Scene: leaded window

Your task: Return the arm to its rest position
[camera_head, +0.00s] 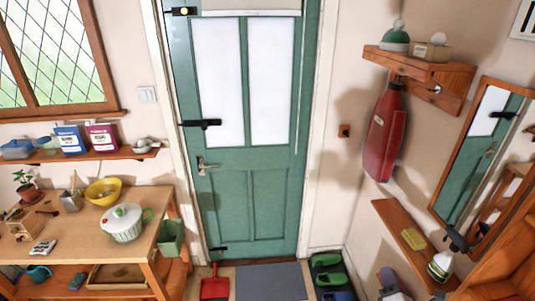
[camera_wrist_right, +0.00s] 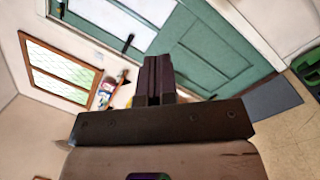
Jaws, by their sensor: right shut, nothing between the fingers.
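My right gripper (camera_wrist_right: 158,62) shows in the wrist view, where its two dark fingers are together with nothing between them. The fingers point towards the green door, and the picture is tilted. They are clear of the door, the window and the shelves as far as I can see. In the head view a pale and purple-grey shape stands at the bottom edge, right of centre; I cannot tell surely whether it is part of my right arm. My left gripper is in neither view.
The green door (camera_head: 270,190) is shut, with a grey mat (camera_head: 270,282) before it. A wooden bench (camera_head: 75,222) at left bears a pot (camera_head: 122,225) and a yellow bowl (camera_head: 103,192).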

